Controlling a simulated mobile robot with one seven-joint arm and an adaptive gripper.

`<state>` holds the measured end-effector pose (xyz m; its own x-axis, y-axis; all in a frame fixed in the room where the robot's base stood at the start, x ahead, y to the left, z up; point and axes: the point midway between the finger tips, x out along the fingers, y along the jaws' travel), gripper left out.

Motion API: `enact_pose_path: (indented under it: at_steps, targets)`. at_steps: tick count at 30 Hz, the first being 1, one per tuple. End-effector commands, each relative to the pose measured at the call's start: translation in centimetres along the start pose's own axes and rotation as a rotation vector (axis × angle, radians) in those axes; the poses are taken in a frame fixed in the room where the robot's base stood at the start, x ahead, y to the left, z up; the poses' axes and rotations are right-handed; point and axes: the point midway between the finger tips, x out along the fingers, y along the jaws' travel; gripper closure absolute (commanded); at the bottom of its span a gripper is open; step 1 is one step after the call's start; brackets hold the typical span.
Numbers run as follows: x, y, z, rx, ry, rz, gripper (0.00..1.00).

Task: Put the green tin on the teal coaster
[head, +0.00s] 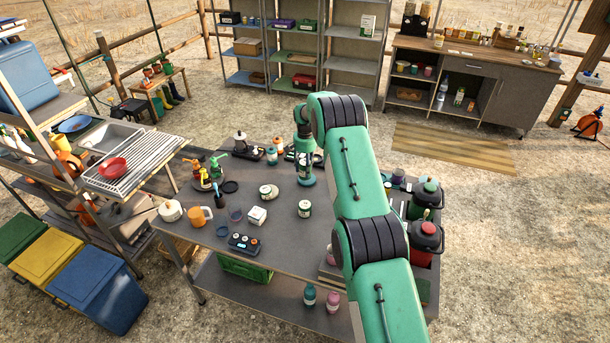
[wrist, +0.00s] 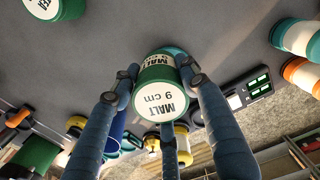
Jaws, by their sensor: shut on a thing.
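The green tin (wrist: 160,100), with a white label reading MALT 9 cm, is between the fingers of my gripper (wrist: 160,78) in the wrist view. My gripper is shut on it. The teal coaster (wrist: 176,51) shows as a thin rim just beyond the tin; the tin hides most of it. In the head view my gripper (head: 304,158) points down over the table, and the coaster (head: 307,182) shows directly below. The arm and fingers largely hide the tin there. I cannot tell whether the tin touches the coaster.
A similar tin (head: 305,208) and another tin (head: 268,191) stand in front on the table (head: 285,235). Red and green canisters (head: 425,238) stand at the right. The table's front middle has bare room.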

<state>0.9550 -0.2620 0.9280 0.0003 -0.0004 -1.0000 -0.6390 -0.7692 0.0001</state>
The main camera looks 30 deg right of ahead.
Motion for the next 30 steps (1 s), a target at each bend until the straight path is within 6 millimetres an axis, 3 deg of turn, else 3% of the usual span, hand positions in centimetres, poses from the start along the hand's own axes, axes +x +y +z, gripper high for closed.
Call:
enact_pose_path:
  at_steps: [10,25,26,28,30]
  targets:
    - [3.3,0.0,0.0,0.000,0.000,0.000,0.87]
    - [3.9,0.0,0.0,0.000,0.000,0.000,0.87]
    - [3.9,0.0,0.0,0.000,0.000,0.000,0.50]
    - [3.8,0.0,0.0,0.000,0.000,0.000,0.37]
    - [3.8,0.0,0.0,0.000,0.000,0.000,0.37]
